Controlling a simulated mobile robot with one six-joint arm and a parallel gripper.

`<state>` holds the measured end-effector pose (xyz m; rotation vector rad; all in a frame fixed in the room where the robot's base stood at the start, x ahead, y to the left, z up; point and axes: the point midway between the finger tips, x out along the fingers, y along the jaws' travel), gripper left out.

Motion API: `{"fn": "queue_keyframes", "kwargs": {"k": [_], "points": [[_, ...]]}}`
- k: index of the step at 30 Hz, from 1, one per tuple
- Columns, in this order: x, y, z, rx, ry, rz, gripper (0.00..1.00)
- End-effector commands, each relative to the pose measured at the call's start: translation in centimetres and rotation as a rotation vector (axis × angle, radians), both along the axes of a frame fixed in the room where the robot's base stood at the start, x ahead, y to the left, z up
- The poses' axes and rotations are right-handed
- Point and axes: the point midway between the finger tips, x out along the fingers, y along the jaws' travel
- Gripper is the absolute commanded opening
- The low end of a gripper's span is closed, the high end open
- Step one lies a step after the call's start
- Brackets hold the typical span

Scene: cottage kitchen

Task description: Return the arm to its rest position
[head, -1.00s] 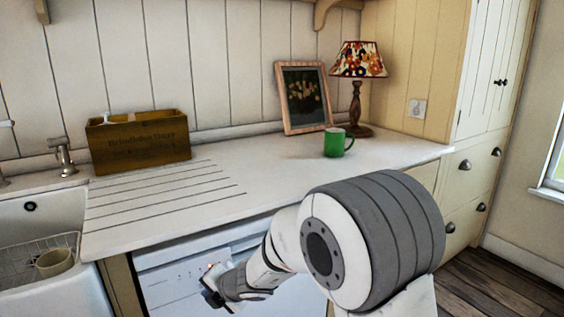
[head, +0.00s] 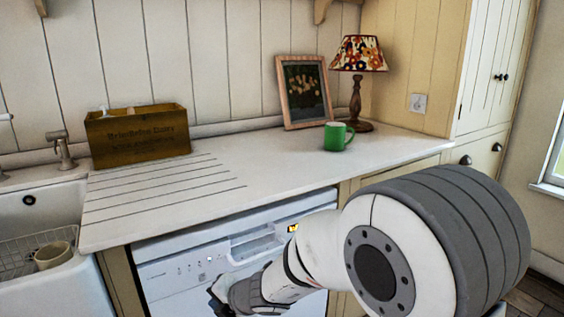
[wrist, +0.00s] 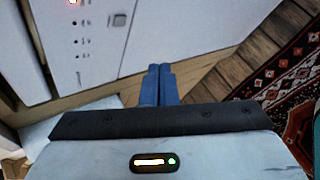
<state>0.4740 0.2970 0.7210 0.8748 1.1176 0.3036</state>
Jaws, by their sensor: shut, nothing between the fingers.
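My gripper (head: 214,301) is low in front of the white dishwasher (head: 180,270) in the head view, below the counter edge. In the wrist view my gripper's two blue fingers (wrist: 159,70) are pressed together with nothing between them. They point down past the dishwasher front (wrist: 90,40) towards the wooden floor (wrist: 225,72). My arm reaches in from the lower right of the head view. Its large joint hides part of the cabinets on the right.
The counter (head: 260,180) holds a wooden crate (head: 138,138), a green mug (head: 337,137), a picture frame (head: 304,92) and a lamp (head: 358,60). A sink with a wire rack (head: 22,250) is at left. A patterned rug (wrist: 280,75) lies on the floor.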

Motion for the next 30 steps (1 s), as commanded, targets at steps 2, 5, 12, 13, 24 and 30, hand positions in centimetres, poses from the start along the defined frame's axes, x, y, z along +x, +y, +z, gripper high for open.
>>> {"fn": "queue_keyframes", "kwargs": {"k": [2, 5, 12, 13, 24, 30], "points": [[0.0, 0.0, 0.0, 0.0, 0.0, 0.0, 0.0], [0.0, 0.0, 0.0, 0.0, 0.0, 0.0, 0.0], [0.0, 0.0, 0.0, 0.0, 0.0, 0.0, 0.0], [0.0, 0.0, 0.0, -0.001, -0.001, 0.001, 0.0], [-2.6, -4.3, 11.7, -0.334, -0.53, 0.63, 0.0], [-6.5, -9.5, 18.6, -0.671, -0.959, 1.244, 0.0]]}}
